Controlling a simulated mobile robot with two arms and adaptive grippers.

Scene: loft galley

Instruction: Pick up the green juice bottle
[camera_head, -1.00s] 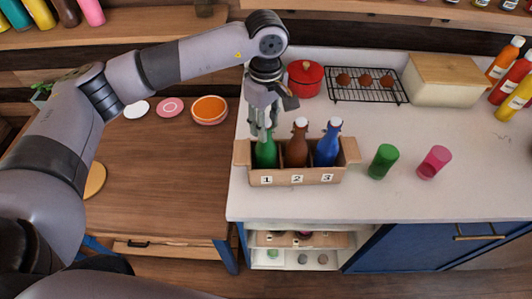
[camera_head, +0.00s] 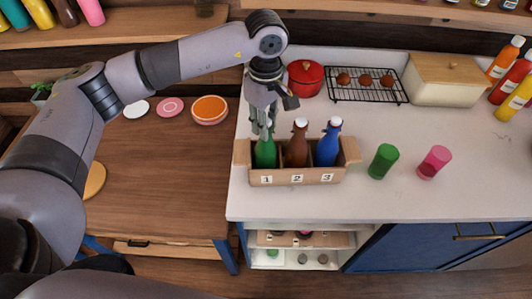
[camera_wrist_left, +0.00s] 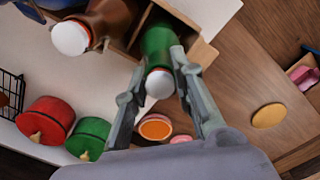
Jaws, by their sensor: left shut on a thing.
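The green juice bottle (camera_head: 266,154) stands upright in compartment 1 of a cardboard carrier (camera_head: 311,178) on the white counter. A brown bottle (camera_head: 296,151) stands in compartment 2 and a blue bottle (camera_head: 328,149) in compartment 3. My left gripper (camera_head: 263,130) reaches down from above, shut on the upper part of the green bottle. In the left wrist view, the green bottle (camera_wrist_left: 158,42) with its white cap lies between the two fingers (camera_wrist_left: 160,62). The carrier hides the green bottle's lower part. My right gripper is not in view.
A red pot (camera_head: 304,79) and a black rack (camera_head: 366,86) stand behind the carrier. A green cup (camera_head: 383,162) and a pink cup (camera_head: 434,162) stand to its right. A green pot (camera_wrist_left: 88,138) shows in the wrist view. The counter's front right is clear.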

